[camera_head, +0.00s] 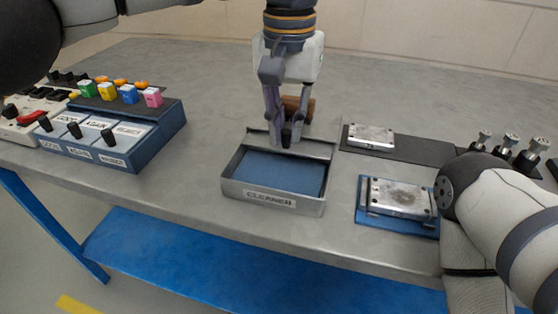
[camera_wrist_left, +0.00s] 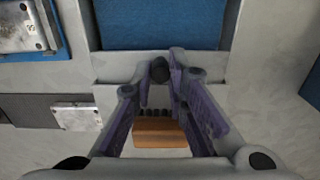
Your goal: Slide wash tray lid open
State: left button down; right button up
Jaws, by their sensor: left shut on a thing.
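The wash tray (camera_head: 233,190) is a grey metal box labelled CLEANER on the bench. Its blue inside (camera_head: 280,172) is uncovered over most of its length. The grey lid (camera_head: 318,150) lies toward the tray's back, and it also shows in the left wrist view (camera_wrist_left: 115,68). My left gripper (camera_head: 286,138) points down at the lid and is shut on its black knob (camera_wrist_left: 160,69). The fingers partly hide the knob in the head view. My right gripper is not in view; only my right arm shows.
A brush with a wooden block (camera_wrist_left: 160,132) lies just behind the knob, between my fingers in the wrist view. A blue button box (camera_head: 110,135) stands left. Metal plates (camera_head: 400,197) on a blue base and a dark mat (camera_head: 425,150) lie right.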

pick_arm(q)
jog(key=shift+w, duration=0.35)
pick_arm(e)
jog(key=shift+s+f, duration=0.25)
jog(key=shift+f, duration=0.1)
pick_arm(q)
jog(key=shift+d+f, duration=0.1)
jog(key=shift+f, duration=0.05)
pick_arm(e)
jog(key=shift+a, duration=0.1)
pick_arm(q)
jog(key=shift+w+f, duration=0.15)
jog(key=shift+w, duration=0.05)
jog(key=c, duration=1.7)
grip_release()
jog(key=shift+w+r+p, duration=0.1)
jog(key=shift+r+p, duration=0.6)
jog(key=shift+r, duration=3.05)
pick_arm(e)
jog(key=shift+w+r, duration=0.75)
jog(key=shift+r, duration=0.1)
pick_arm(q)
jog(key=shift+d, duration=0.1)
